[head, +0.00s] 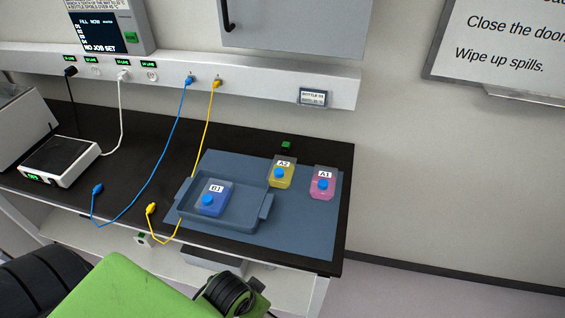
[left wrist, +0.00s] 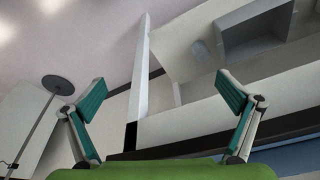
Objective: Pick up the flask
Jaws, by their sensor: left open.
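Three flasks with blue caps are on the right part of the bench in the head view. The flask labelled B1 (head: 212,205), with blue contents, lies in a grey-blue tray (head: 245,224). The flask labelled A2 (head: 280,178), with yellow contents, and the flask labelled A1 (head: 323,188), with pink contents, are to the right of the tray. My left gripper (left wrist: 163,88) is open and empty in the left wrist view, its two teal-padded fingers wide apart. No flask shows in that view. The right gripper is not in view.
The tray stands on a blue-grey mat (head: 310,234) near the bench's right end. A blue cable (head: 160,160) and a yellow cable (head: 206,125) hang across the bench left of the tray. A white scale-like device (head: 88,161) is further left. My green arm link fills the bottom left.

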